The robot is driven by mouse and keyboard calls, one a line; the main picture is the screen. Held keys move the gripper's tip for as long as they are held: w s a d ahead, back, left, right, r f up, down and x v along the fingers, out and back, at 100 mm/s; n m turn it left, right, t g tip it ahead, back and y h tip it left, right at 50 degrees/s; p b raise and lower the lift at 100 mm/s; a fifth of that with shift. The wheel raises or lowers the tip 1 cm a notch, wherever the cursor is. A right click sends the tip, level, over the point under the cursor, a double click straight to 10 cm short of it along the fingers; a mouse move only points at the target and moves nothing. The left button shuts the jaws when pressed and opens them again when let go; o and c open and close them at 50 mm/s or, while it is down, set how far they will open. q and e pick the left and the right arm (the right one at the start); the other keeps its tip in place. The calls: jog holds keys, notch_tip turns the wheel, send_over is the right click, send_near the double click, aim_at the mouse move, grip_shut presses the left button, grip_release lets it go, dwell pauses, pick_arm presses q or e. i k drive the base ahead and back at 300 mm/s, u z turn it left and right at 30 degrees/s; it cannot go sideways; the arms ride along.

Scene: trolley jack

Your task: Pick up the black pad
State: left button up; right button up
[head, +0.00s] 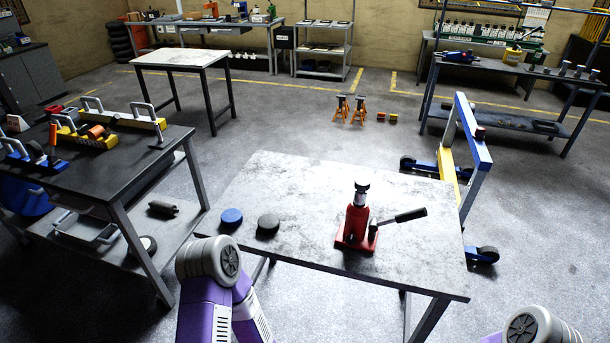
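The black pad (268,225) is a dark round disc lying flat on the light, worn tabletop (290,190), near its front left edge. A blue pad (231,216) of similar size lies just left of it, with a small gap between them. Parts of my purple arms show at the bottom of the head view; the left arm's rounded grey joint is in front of the table, left of and below the black pad. Neither gripper's fingers are in view. Nothing covers the black pad.
A red bottle jack (357,224) with a dark handle (403,216) stands upright on the table, right of the black pad. A dark workbench (118,165) with tools is at the left. A blue and yellow frame (470,140) stands beyond the table's right edge. The table's back half is clear.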

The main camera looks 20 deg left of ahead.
aim_at(268, 224)
jog(key=u, duration=2.55)
jog(key=i, duration=1.75)
jog(key=z, duration=1)
